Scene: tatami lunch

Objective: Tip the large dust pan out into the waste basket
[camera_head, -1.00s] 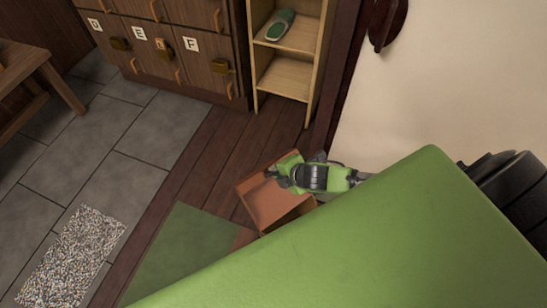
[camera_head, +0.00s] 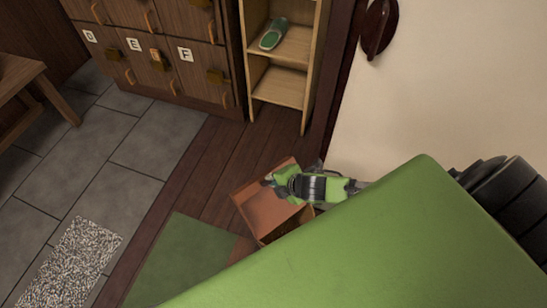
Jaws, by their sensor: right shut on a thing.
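The large dust pan (camera_head: 262,212) is a copper-orange, shallow open pan near the middle of the view. My right gripper (camera_head: 271,181) is shut on it at its upper right edge. The pan is tilted, with its open inner face towards me. No loose contents can be made out in it. I cannot make out the waste basket for certain; a brown edge shows just under the pan's right side, partly hidden by my green arm. My left gripper is not in view.
A wooden shelf (camera_head: 280,86) with a green-soled shoe (camera_head: 273,33) stands behind. Lettered wooden lockers (camera_head: 160,68) are at the upper left. A green mat (camera_head: 178,262) and a speckled mat (camera_head: 72,262) lie on the floor. A pale wall is at right.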

